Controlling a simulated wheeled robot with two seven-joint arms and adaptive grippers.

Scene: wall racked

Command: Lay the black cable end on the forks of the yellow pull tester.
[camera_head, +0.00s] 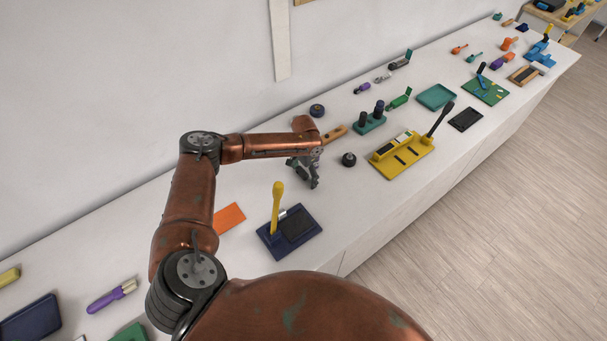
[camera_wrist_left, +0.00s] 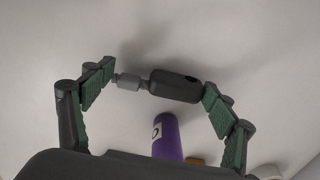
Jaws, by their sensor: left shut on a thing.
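My left gripper (camera_head: 303,175) is above the white bench, left of the yellow pull tester (camera_head: 392,171). In the left wrist view its two green-padded fingertips (camera_wrist_left: 160,87) are shut on the black cable end (camera_wrist_left: 176,85), which lies lengthwise between them. Its grey tip touches the left pad and its black body meets the right pad. In the head view I cannot make out the cable end. The yellow pull tester has dark slots, a pale panel and a black lever standing at its right end. Its forks are too small to tell. My right gripper is not in view.
A black round knob (camera_head: 349,159) stands between my left gripper and the tester. A wooden-handled tool (camera_head: 336,133) and a green stand (camera_head: 369,124) lie behind. A dark blue fixture with a yellow lever (camera_head: 277,205) is nearer. A purple cylinder (camera_wrist_left: 167,137) shows below the cable end.

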